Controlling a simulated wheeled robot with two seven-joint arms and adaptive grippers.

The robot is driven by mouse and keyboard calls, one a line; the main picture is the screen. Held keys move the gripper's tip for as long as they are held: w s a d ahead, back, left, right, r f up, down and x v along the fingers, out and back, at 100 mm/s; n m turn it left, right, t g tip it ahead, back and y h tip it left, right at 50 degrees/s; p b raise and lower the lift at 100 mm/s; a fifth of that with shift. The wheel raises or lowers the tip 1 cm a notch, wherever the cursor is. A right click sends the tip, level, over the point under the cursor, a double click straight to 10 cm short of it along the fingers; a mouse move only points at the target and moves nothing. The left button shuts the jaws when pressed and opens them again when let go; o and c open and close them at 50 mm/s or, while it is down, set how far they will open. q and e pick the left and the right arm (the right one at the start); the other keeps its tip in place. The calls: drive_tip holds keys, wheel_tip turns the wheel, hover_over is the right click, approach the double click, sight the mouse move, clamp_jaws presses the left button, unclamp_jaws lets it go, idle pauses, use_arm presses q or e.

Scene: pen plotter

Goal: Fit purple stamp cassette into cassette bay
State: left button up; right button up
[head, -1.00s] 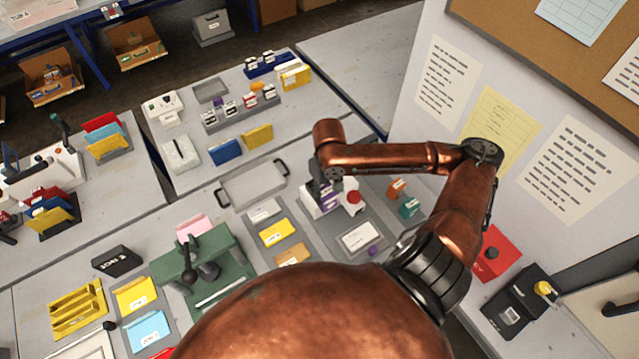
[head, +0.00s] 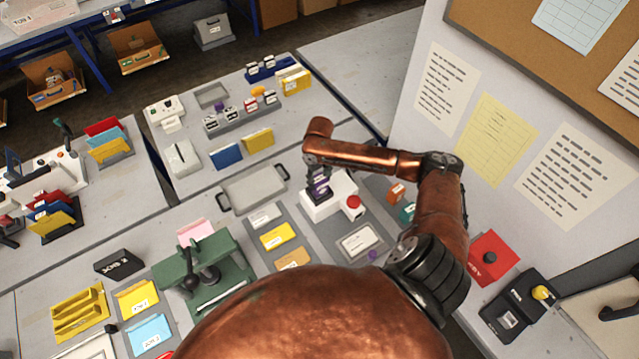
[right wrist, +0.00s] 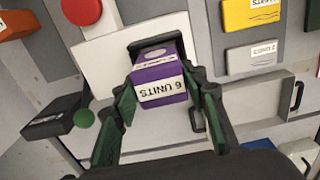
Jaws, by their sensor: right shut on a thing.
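The purple stamp cassette (right wrist: 160,78), labelled "6 UNITS", is between the fingers of my right gripper (right wrist: 166,94), which is shut on it. It also shows in the head view (head: 320,190), below the gripper (head: 317,180). The cassette is over the white plotter (head: 338,204), at its left part. In the right wrist view a dark frame (right wrist: 140,48), perhaps the cassette bay, shows beyond the cassette's far end. The cassette hides most of it, and I cannot tell whether the cassette is inside. My left gripper is not in view.
A red button (head: 353,202) sits on the plotter's right part. Orange (head: 397,188) and teal (head: 407,212) blocks stand to the right. A grey tray (head: 253,188) lies left, and a white card holder (head: 358,240) lies in front. A notice board wall rises at right.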

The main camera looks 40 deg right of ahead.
drive_tip(key=shift+f, duration=1.25)
drive_tip(key=shift+s+f, duration=0.1)
drive_tip(key=o, duration=1.2)
wheel_tip(320, 180, up, 12)
drive_tip(key=shift+r+b, duration=0.15)
drive_tip(key=shift+b, duration=0.25)
drive_tip(key=shift+a, duration=0.1)
